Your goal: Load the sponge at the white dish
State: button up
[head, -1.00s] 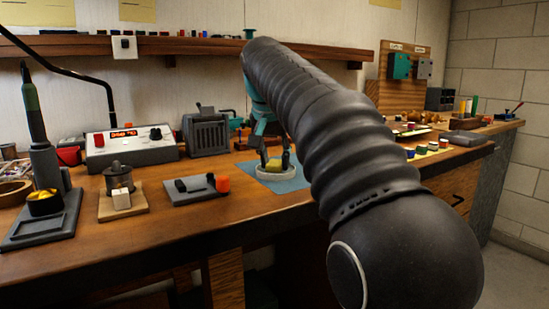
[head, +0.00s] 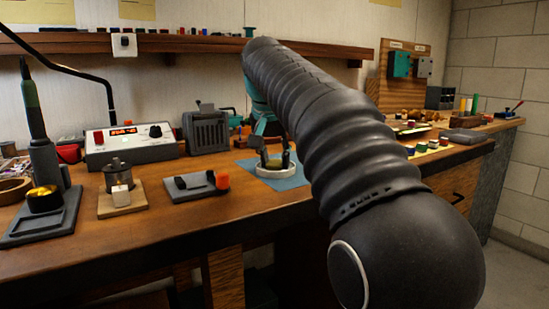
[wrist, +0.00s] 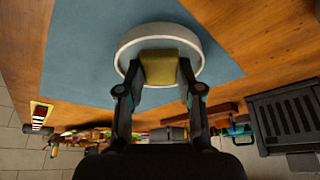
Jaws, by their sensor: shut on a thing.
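The yellow sponge (wrist: 159,67) is a small block between the two fingertips of my gripper (wrist: 159,80) in the wrist view. The fingers are shut on its sides. The round white dish (wrist: 157,30) lies behind the sponge in that view, and the sponge overlaps its inside; I cannot tell if it touches the bottom. In the head view, my gripper (head: 275,158) points down at the dish (head: 277,173), and its fingers hide much of the sponge. The dish sits on a blue mat (head: 294,182).
A grey tray with an orange part (head: 197,186) lies left of the mat. A dark grey slatted device (head: 207,131) stands behind it, beside the soldering station (head: 131,144). The wooden bench front is clear before the mat. A shelf (head: 180,45) runs above.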

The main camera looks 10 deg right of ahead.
aim_at(275, 163)
notch_tip(275, 163, up, 3)
jog(key=p, duration=0.3)
jog(key=shift+f, duration=0.1)
jog(key=shift+r, duration=2.05)
